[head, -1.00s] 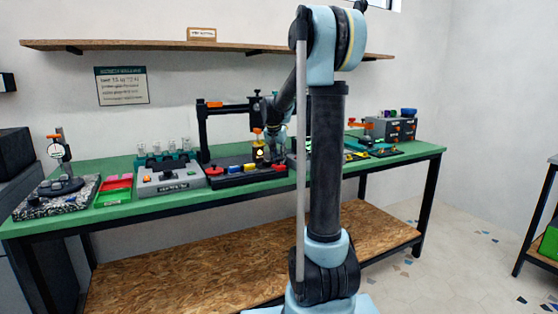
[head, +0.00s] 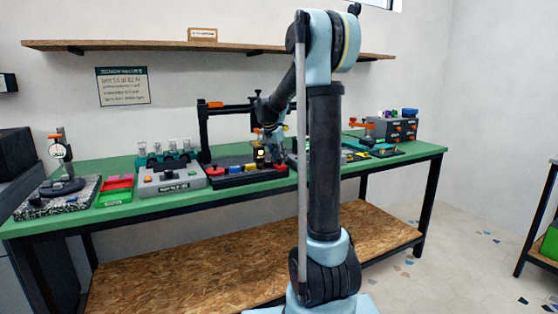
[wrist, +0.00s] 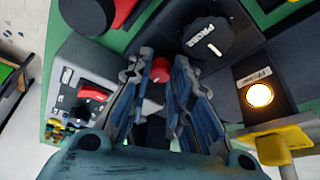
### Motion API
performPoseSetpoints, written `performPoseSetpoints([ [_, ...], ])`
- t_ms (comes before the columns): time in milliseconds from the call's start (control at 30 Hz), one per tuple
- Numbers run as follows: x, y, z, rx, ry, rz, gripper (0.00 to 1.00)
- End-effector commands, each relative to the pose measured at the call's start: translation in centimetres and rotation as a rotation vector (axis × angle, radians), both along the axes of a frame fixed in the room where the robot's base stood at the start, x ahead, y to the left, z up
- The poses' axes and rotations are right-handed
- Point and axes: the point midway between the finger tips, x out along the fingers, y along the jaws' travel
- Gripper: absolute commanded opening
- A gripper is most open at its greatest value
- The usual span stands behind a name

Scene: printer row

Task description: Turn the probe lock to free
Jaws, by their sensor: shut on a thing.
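In the wrist view, my gripper (wrist: 160,68) reaches in from the bottom, its two blue-grey fingers on either side of a small red knob (wrist: 160,72). It is shut on this knob; the fingers hide much of the knob. A round black dial marked PROBE (wrist: 207,38), with a white pointer line, is just right of the fingertips. I cannot tell whether the red knob or the dial is the probe lock. A lit warm lamp (wrist: 259,95) under a small label is at the right. In the head view my gripper (head: 270,148) is small at the black frame rig (head: 204,130).
The rig stands on a green bench (head: 150,210). A grey panel unit (head: 170,180) is left of it, and a dark drawer box (head: 393,129) is farther right. In the wrist view, a yellow part (wrist: 280,143) lies close to the gripper's right.

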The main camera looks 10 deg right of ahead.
Motion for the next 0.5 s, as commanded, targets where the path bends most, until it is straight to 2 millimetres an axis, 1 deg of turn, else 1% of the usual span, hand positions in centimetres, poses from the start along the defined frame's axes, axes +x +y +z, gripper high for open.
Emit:
performPoseSetpoints([
  [67, 0.18, 0.14, 0.07, 0.002, -0.004, 0.003, 0.0],
  [100, 0.18, 0.14, 0.07, 0.002, -0.004, 0.003, 0.24],
  [133, 0.18, 0.14, 0.07, 0.002, -0.004, 0.003, 0.28],
  [500, -0.03, 0.14, 0.26, 0.001, -0.001, 0.002, 0.28],
])
